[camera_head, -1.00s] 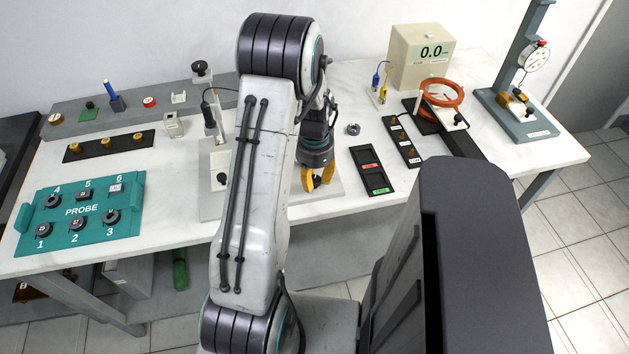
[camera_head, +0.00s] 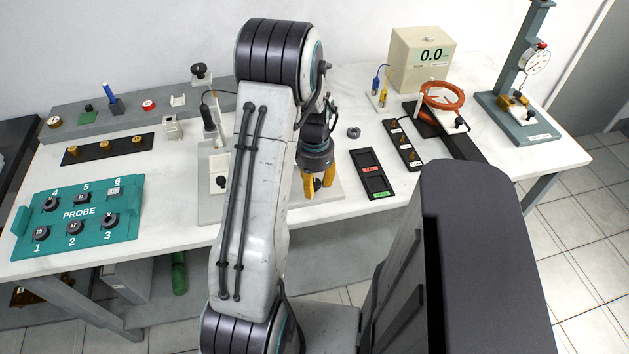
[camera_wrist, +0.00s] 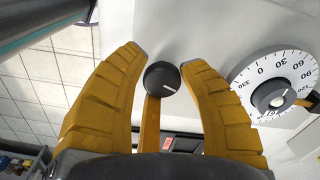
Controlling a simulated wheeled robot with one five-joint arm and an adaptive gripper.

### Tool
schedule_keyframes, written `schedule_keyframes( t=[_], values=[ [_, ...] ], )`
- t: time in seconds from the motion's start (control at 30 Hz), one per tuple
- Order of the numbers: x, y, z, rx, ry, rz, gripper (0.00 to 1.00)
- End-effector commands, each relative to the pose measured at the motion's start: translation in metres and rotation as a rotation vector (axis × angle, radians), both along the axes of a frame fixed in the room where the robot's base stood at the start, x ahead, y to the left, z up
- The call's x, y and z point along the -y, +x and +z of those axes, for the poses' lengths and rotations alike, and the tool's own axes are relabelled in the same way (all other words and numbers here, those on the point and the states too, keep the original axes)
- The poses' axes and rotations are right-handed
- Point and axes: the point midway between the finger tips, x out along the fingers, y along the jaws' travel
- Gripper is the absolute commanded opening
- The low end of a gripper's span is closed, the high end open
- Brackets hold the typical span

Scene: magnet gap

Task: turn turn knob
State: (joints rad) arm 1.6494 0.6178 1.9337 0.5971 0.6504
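A round black knob (camera_wrist: 162,79) with a white pointer line shows in the wrist view, between the fingertips of my gripper (camera_wrist: 163,62). The yellow fingers are apart, one on each side of the knob, with only narrow gaps visible; I cannot tell whether either touches it. A thin yellow bar runs below the knob in the picture. To the right is a white degree dial (camera_wrist: 297,65) with its own dark-rimmed grey hub (camera_wrist: 270,97).
The white bench (camera_head: 165,215) carries a teal PROBE panel (camera_head: 80,215) at left and a black two-slot tray (camera_head: 372,174) right of my gripper. Farther right are a black strip (camera_head: 402,145), orange coils (camera_head: 442,96), a 0.0 meter (camera_head: 420,60) and a gauge stand (camera_head: 520,75).

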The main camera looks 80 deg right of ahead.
Motion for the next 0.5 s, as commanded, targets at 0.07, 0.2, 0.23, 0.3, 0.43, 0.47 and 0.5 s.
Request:
schedule_keyframes(
  t=[0.07,0.2,0.23,0.3,0.43,0.47,0.5],
  values=[
    [0.0005,0.0000,0.0002,0.000,-0.001,0.000,0.45],
    [0.0013,-0.0001,0.0010,0.000,-0.004,-0.001,0.57],
    [0.0014,-0.0001,0.0012,0.000,-0.005,-0.001,0.59],
    [0.0016,-0.0002,0.0014,0.000,-0.005,-0.001,0.59],
    [0.0019,-0.0002,0.0018,0.000,-0.006,-0.001,0.59],
    [0.0019,-0.0001,0.0021,0.000,-0.006,-0.001,0.59],
    [0.0022,-0.0002,0.0031,-0.001,-0.007,-0.001,0.59]
  ],
)
